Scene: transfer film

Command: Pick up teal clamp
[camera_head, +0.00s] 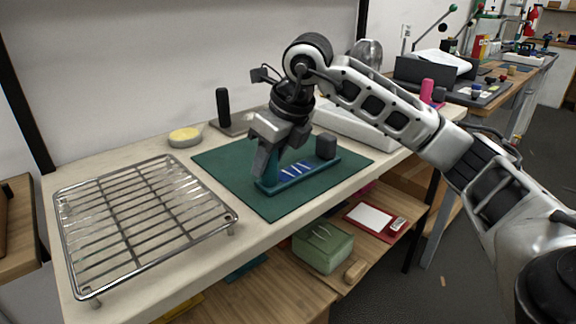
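The teal clamp (309,172) lies on the dark green mat (223,162) on the bench. It has a long teal base with several pale-blue stripes and a dark block at its right end. My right gripper (266,172) points down at the clamp's left end, with its grey fingers beside the teal upright part there. The fingers hide some of that end, so I cannot tell if they are closed on it. The clamp looks flat on the mat. My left gripper is not in view.
A wire rack (145,222) fills the bench's left side. A yellow round dish (185,137) and a black upright handle (223,107) stand behind the mat. A white tray (353,128) lies behind it to the right. A green box (323,248) sits on the lower shelf.

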